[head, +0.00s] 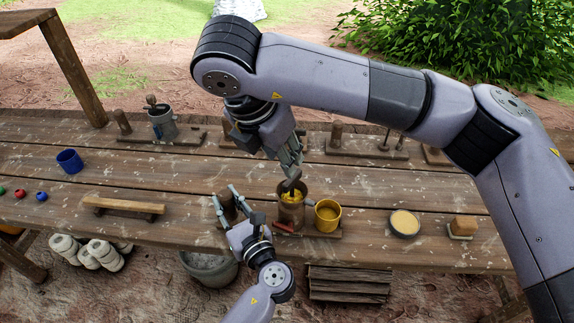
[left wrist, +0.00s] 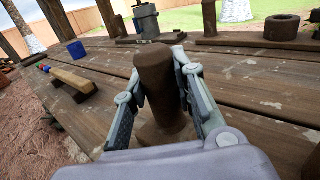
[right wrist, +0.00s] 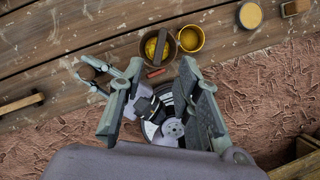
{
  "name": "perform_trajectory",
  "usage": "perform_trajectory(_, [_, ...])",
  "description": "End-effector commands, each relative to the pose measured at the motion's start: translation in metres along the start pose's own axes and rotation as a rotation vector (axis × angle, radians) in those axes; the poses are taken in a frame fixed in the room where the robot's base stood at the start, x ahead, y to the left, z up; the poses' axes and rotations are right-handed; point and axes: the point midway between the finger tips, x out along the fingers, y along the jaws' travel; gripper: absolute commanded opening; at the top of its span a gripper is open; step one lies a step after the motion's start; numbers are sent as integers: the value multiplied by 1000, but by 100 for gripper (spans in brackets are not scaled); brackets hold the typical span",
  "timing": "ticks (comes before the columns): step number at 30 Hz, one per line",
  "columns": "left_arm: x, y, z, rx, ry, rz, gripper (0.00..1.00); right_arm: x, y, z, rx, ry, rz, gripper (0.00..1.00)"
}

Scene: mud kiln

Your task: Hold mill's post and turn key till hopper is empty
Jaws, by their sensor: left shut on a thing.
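The mill's hopper (head: 291,212) is a brown cup with yellow material in it, also in the right wrist view (right wrist: 148,57). A dark key (head: 292,183) rises from it and shows as a bar across its top in the right wrist view (right wrist: 160,44). The brown post (left wrist: 158,85) stands upright beside the hopper. My left gripper (head: 226,195) is shut on the post, one finger on each side. My right gripper (right wrist: 161,67) is open and empty, with its fingers wide apart, above and close to the key. A yellow cup (head: 328,214) stands right of the hopper.
A round tin (head: 404,223) and a tan block (head: 464,226) lie on the table to the right. A wooden bar (head: 122,206), blue cup (head: 69,161) and several coloured balls lie left. Another mill (head: 162,122) stands behind. A grey bucket (head: 208,266) sits below the front edge.

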Motion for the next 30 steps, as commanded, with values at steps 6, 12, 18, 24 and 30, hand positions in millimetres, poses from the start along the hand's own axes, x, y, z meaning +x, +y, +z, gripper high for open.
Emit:
perform_trajectory(6, [0, 0, 0, 0, 0, 0, 0, -28, 0, 0, -1, -1, 0, 31])
perform_trajectory(12, [0, 0, 0, 0, 0, 0, 0, -33, 0, 0, 0, 1, -1, 31])
perform_trajectory(18, [0, 0, 0, 0, 0, 0, 0, -33, 0, 0, 0, 1, -1, 31])
perform_trajectory(24, [0, 0, 0, 0, 0, 0, 0, -33, 0, 0, 0, 1, 0, 31])
perform_trajectory(30, [0, 0, 0, 0, 0, 0, 0, -33, 0, 0, 0, 1, -1, 31])
